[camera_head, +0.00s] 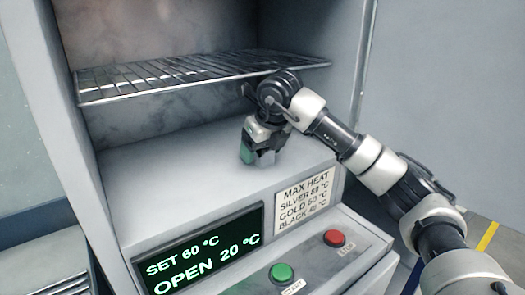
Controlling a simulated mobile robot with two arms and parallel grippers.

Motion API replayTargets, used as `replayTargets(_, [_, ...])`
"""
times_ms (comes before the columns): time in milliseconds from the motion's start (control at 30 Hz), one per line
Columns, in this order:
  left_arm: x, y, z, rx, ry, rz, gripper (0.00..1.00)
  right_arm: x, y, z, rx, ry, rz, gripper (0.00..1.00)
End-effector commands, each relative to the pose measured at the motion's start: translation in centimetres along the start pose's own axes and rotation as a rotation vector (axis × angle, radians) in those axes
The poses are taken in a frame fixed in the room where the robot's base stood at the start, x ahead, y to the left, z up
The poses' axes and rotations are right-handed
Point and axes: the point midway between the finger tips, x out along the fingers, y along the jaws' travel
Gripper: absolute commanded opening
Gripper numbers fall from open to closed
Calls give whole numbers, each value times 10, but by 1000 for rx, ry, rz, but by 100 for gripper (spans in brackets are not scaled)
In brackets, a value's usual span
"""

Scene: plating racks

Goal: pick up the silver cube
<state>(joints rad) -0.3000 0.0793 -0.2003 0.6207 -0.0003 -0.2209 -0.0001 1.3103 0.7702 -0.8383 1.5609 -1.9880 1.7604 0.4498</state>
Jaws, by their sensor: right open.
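My right gripper (260,157) points down at the floor of the open chamber (175,165), near its front edge. It is open, with its fingertips at or close to the floor. I cannot make out a silver cube; grey shapes around the fingertips are too dark and small to tell apart from the gripper. My right arm reaches in from the right. My left gripper is not in view.
A wire rack (150,82) spans the chamber above my gripper. Below the opening are a display (205,248) reading "SET 60 °C, OPEN 20 °C", a heat-limit label (304,199), a green button (281,272) and a red button (334,238). The chamber floor left of the gripper is clear.

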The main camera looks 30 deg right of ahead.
Motion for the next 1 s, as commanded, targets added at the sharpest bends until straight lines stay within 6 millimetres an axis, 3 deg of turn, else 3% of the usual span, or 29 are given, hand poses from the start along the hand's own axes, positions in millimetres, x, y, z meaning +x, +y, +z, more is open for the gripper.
replayTargets(300, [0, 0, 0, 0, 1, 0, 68, 6, 0, 0, 0, -2, 1, 72])
replayTargets(733, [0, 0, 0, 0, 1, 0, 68, 6, 0, 0, 0, -2, 1, 6])
replayTargets(1000, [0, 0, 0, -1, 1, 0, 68, 5, 0, 0, 1, -5, 1, 5])
